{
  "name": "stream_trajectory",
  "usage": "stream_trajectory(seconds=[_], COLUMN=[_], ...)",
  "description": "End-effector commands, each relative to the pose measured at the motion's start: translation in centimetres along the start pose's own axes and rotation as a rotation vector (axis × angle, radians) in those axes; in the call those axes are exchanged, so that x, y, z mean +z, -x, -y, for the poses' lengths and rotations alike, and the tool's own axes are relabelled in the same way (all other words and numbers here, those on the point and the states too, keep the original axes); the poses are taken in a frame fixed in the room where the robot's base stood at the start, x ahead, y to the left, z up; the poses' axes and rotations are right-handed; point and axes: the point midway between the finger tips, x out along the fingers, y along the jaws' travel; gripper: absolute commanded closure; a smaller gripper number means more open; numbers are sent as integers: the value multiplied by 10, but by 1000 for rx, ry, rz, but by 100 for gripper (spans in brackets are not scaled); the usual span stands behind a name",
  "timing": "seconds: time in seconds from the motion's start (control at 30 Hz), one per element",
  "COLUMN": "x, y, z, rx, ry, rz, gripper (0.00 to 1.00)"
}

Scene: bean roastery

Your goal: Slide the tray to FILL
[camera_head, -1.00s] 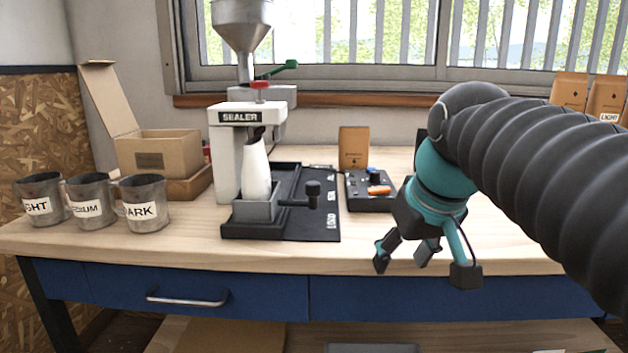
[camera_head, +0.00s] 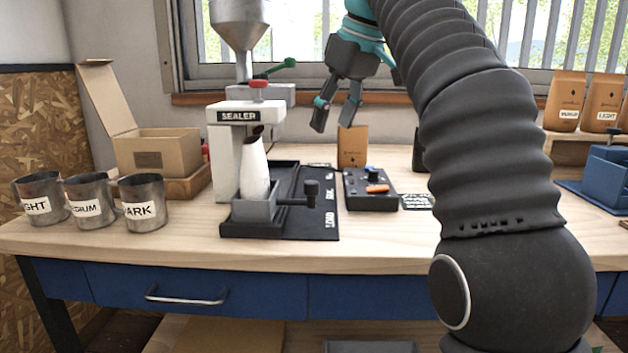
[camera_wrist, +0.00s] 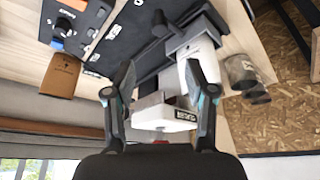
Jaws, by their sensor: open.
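The tray (camera_head: 252,214) is a small grey open-topped box on a black rail base (camera_head: 300,228). It holds a white upright bag (camera_head: 255,168) and has a black knob (camera_head: 312,188) on an arm to its right. It sits at the base's front left, by the LOAD lettering, in front of the white sealer (camera_head: 222,150). The base also bears other lettering, hard to read. The wrist view shows the tray (camera_wrist: 187,45) and knob (camera_wrist: 160,20) near the top. My gripper (camera_head: 336,112) is open and empty, raised above and behind the knob, apart from it.
A silver hopper (camera_head: 240,20) with a green lever (camera_head: 276,68) stands behind the sealer. Several metal cups (camera_head: 145,203) stand left. The table front between cups and base is clear.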

Motion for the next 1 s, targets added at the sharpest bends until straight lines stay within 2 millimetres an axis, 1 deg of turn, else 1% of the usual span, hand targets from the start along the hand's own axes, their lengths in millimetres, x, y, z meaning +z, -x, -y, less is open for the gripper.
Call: stream_trajectory(seconds=[0.17,0.33,0.53,0.7,0.8,1.0], x=[0,1,1,2,2,1], y=[-10,-28,-58,-92,-108,-130], z=[0,1,1,0,0,0], rx=[-2,-1,-2,-1,0,1], ry=[1,1,1,0,0,1], rz=[1,2,2,2,2,0], gripper=[45,45,45,45,45,45])
